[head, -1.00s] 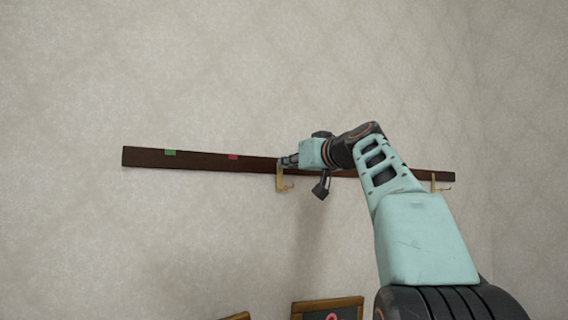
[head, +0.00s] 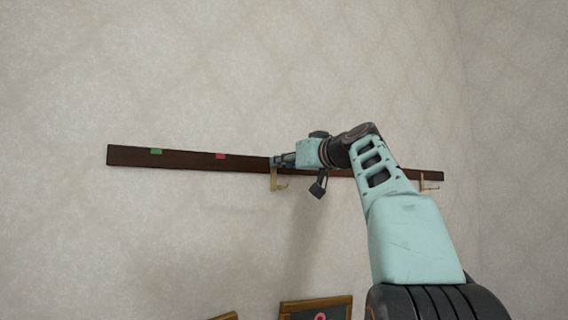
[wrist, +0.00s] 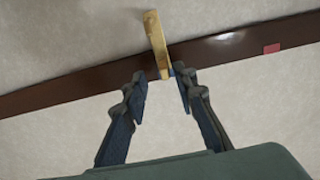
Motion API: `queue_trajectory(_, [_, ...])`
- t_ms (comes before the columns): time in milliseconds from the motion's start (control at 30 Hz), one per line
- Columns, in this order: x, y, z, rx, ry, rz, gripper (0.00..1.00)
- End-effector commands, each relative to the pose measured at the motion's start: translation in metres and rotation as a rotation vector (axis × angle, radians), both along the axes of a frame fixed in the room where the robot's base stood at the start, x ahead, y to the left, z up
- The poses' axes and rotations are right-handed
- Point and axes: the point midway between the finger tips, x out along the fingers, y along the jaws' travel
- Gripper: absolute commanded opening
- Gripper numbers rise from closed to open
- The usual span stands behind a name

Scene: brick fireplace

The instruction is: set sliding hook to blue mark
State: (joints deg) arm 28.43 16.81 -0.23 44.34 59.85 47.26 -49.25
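A dark brown rail (head: 188,160) runs across the wall in the head view. A brass hook (head: 274,181) hangs from it near the middle, and a second brass hook (head: 424,182) hangs near its right end. My gripper (head: 275,161) is at the middle hook. In the wrist view my gripper (wrist: 160,82) has its fingers apart, one on each side of the end of the brass hook (wrist: 157,42), with a visible gap at the left finger. A small bluish patch shows beside the hook at the right fingertip; I cannot tell whether it is the blue mark.
The rail carries a green mark (head: 156,151) and a red mark (head: 220,156), both left of the middle hook in the head view. My arm hides part of the rail to the right. Framed pictures (head: 316,307) show at the bottom edge. The wall around the rail is clear.

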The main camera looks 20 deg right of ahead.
Motion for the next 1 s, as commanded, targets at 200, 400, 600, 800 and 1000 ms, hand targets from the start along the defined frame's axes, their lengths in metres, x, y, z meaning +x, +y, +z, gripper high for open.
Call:
queue_trajectory(200, [0.0, 0.001, -0.001, 0.001, 0.002, 0.003, 0.26])
queue_trajectory(400, [-0.01, -0.002, -0.001, 0.002, 0.002, 0.001, 0.26])
queue_trajectory(600, [-0.039, -0.007, 0.0, 0.001, 0.001, -0.001, 0.26])
queue_trajectory(800, [-0.077, -0.014, 0.0, 0.0, 0.002, -0.001, 0.26])
queue_trajectory(1000, [-0.107, -0.02, -0.001, 0.0, 0.002, 0.001, 0.26])
